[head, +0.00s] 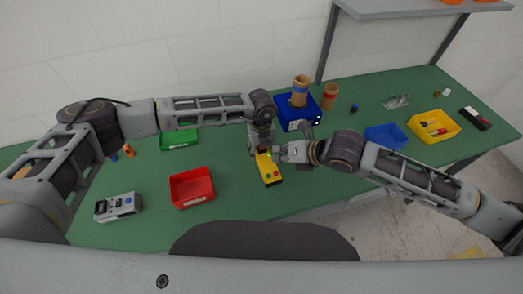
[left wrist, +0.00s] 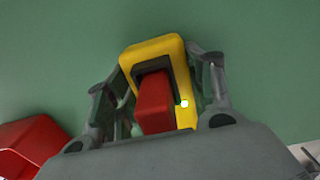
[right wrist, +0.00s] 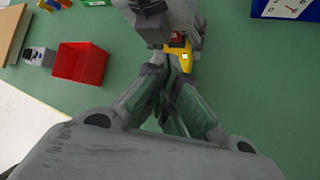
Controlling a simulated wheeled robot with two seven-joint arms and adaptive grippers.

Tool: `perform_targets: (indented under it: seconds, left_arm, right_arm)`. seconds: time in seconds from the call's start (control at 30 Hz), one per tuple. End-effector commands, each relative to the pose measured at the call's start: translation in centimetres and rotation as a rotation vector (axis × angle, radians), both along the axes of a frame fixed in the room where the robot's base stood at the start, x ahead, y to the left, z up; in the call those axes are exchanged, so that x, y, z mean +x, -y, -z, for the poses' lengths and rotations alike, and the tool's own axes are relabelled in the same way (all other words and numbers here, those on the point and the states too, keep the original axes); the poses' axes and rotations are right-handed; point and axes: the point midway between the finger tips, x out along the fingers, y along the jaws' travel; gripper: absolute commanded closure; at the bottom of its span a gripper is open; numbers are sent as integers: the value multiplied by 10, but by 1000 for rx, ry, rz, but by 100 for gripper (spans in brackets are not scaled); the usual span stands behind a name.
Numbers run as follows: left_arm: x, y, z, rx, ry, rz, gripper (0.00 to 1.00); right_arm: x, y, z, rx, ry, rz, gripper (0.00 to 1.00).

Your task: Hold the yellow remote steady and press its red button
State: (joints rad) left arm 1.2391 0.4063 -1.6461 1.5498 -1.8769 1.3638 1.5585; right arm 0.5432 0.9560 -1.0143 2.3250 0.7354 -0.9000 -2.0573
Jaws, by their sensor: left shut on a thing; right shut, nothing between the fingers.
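The yellow remote (head: 268,169) stands out over the green table near its front middle, with small coloured spots on its face. My left gripper (head: 261,148) is shut on its far end. The left wrist view shows the remote (left wrist: 152,52) between the two fingers, with a dark recess, a red block-like part (left wrist: 154,104) and a small bright spot. My right gripper (head: 283,153) is shut and empty, just right of the remote. In the right wrist view its closed fingertips (right wrist: 171,78) are close below the remote (right wrist: 186,62), partly hidden by my left gripper. I cannot tell whether they touch.
A red bin (head: 192,187) and a grey device (head: 118,207) are at left. A green tray (head: 179,140) lies behind. Blue (head: 385,138) and yellow (head: 434,126) bins are at right.

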Motion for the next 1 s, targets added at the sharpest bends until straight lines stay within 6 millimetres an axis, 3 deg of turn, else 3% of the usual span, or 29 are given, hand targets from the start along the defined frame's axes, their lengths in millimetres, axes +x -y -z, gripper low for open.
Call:
perform_targets:
  seconds: [0.6, 1.0]
  left_arm:
    - [0, 0, 0, -1, 0, 0, 79]
    - [0, 0, 0, -1, 0, 0, 79]
  right_arm:
    - [0, 0, 52, 0, 0, 0, 100]
    - [0, 0, 58, -1, 0, 1, 100]
